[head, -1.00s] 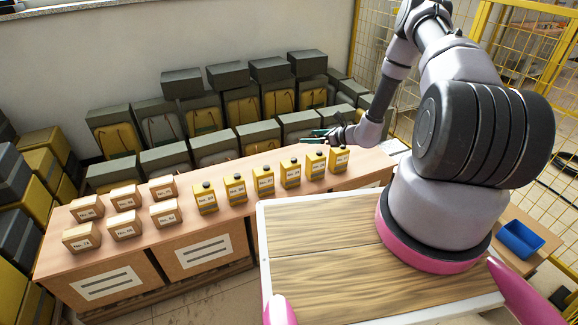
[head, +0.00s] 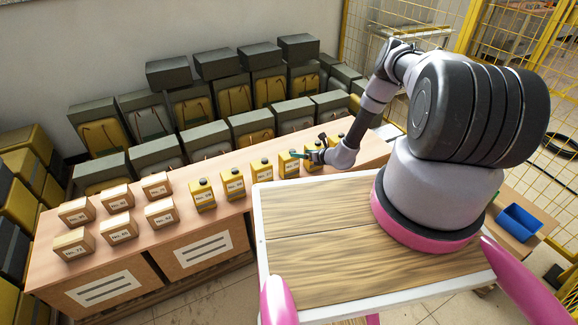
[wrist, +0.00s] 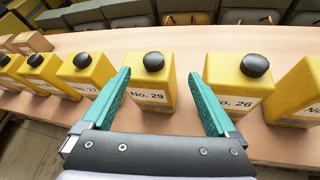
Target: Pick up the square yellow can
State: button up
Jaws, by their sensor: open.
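Several square yellow cans with black caps and white number labels stand upright in a row on the wooden table. In the wrist view, the can labelled No. 29 (wrist: 154,82) stands between the tips of my gripper (wrist: 159,75), with a gap visible on each side. The gripper is open, with teal fingers. The No. 26 can (wrist: 236,92) is close beside the right finger, and the No. 27 can (wrist: 86,72) is left of the left finger. In the head view, my gripper (head: 300,155) is at the fourth can from the left (head: 288,166), partly hiding the cans to its right.
Small labelled cardboard boxes (head: 117,198) stand on the left of the table (head: 130,252). Grey and yellow boxes (head: 235,95) are stacked behind it. A blue bin (head: 519,223) is at the right. Neighbouring cans leave little room beside the fingers.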

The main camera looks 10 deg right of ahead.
aim_at(297, 152)
jog(key=x, duration=0.4)
jog(key=shift+w+a+r, duration=0.1)
jog(key=shift+r, duration=0.15)
grip_shut()
